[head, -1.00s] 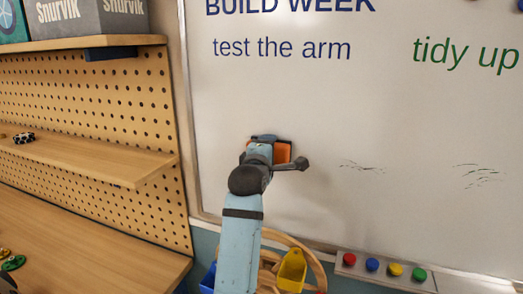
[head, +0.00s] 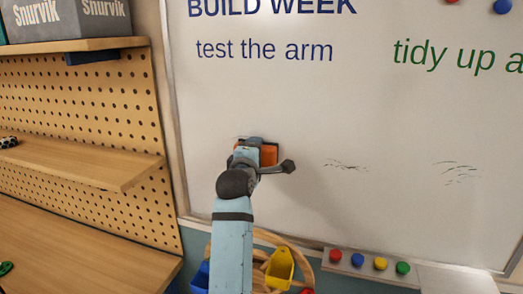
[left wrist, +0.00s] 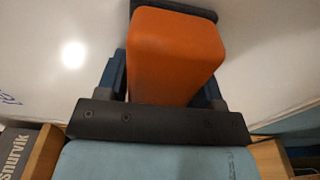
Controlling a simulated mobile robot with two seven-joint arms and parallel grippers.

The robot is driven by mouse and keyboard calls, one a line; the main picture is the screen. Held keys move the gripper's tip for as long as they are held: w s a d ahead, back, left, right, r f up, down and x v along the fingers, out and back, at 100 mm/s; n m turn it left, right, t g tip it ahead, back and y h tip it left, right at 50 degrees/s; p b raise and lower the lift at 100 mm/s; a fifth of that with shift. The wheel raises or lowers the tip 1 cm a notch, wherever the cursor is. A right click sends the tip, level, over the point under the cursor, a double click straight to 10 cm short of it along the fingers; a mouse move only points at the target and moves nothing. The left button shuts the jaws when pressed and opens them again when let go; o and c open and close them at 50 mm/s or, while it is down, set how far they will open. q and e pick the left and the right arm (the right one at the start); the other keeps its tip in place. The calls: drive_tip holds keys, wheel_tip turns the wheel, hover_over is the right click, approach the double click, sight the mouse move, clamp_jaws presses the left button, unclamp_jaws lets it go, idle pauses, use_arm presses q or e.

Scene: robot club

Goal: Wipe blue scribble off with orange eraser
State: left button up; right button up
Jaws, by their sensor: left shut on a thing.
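The orange eraser (head: 269,156) is at the lower left of the whiteboard (head: 390,110). My left gripper (head: 256,150) is shut on it and holds it at the board face; the arm hides part of it. In the left wrist view the orange block (left wrist: 175,55) sits between the fingers, its dark pad side toward the board. No clear blue scribble shows; a faint thin mark lies at the gripper's upper left, and the board behind the gripper is hidden. My right gripper is not in view.
Faint dark marks (head: 345,165) and more marks (head: 461,172) lie right of the eraser. Blue and green lettering is above. A tray with colored magnets (head: 357,260) runs below.

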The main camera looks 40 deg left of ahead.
use_arm(q)
drive_tip(key=shift+s+a+r+p, duration=0.15)
drive_tip(key=shift+s+a+p, duration=0.05)
drive_tip(key=shift+a, duration=0.4)
drive_tip(key=shift+s+a+r+p, duration=0.15)
drive_tip(key=shift+a+p, duration=0.05)
drive_tip(key=shift+a, duration=0.4)
drive_tip(key=shift+s+a+f+p, duration=0.15)
drive_tip(key=shift+s+a, duration=0.15)
drive_tip(key=shift+a, duration=0.65)
drive_tip(key=shift+s+a+r+p, duration=0.1)
drive_tip(key=shift+s+a+p, duration=0.2)
drive_tip(key=shift+a, duration=0.7)
drive_tip(key=shift+s+a+f+p, duration=0.1)
drive_tip(key=shift+s+a, duration=0.25)
drive_tip(key=shift+a, duration=0.6)
drive_tip(key=shift+s+d+f, duration=0.1)
drive_tip(key=shift+s+d, duration=0.05)
drive_tip(key=shift+s, duration=0.45)
approach(228, 145)
drive_tip(key=shift+w+a+f, duration=0.1)
drive_tip(key=shift+w+a, duration=0.45)
drive_tip(key=shift+w, duration=0.2)
